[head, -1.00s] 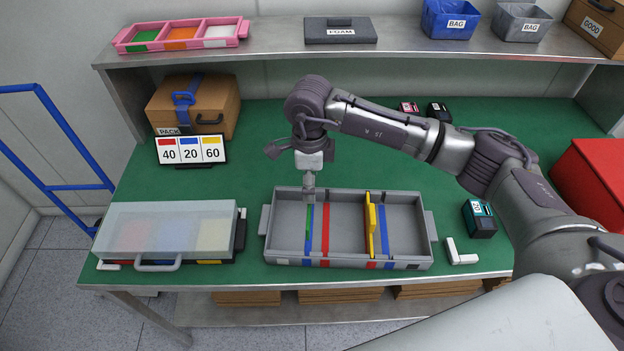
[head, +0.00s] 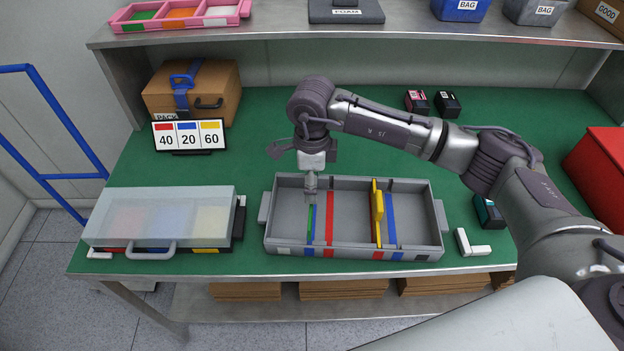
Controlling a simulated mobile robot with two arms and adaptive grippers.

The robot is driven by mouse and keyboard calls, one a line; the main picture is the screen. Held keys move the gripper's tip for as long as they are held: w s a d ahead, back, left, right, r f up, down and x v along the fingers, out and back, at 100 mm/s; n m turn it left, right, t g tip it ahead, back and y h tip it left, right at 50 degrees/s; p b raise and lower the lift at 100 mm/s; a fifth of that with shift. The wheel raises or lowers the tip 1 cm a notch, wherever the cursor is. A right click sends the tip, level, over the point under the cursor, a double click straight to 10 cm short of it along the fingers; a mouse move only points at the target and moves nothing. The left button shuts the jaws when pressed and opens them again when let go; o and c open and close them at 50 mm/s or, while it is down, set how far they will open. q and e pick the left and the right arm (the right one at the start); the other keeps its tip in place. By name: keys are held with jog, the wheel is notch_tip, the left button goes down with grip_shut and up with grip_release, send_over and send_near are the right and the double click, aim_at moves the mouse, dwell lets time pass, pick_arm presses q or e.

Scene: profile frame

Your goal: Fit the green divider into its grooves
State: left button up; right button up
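The grey tray (head: 347,255) stands near the bench's front edge with coloured stripes across its floor and front wall. The thin green divider (head: 309,226) is seen nearly edge-on in the left part of the tray, beside a blue stripe (head: 316,229). My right gripper (head: 311,194) points down inside the tray, its narrow fingertips close together at the divider's far part. It looks shut on the divider; its fingers hide that part. Whether the divider's lower edge sits in the grooves cannot be told. A yellow divider (head: 377,212) stands upright in the right part. My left gripper is not in view.
A lidded clear box (head: 165,205) stands left of the tray. A card (head: 189,137) reading 40, 20, 60 is behind it. A white angle piece (head: 473,246) and a dark teal box (head: 488,212) lie right of the tray. The green bench behind the tray is mostly clear.

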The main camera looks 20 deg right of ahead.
dwell(1.2)
jog(key=shift+b, duration=0.8)
dwell(0.5)
jog(key=shift+f+b, duration=2.45)
jog(key=shift+f, duration=0.45)
jog(key=o, duration=1.4)
jog(key=shift+r, duration=0.15)
notch_tip(320, 180, up, 12)
jog(key=shift+f, duration=0.1)
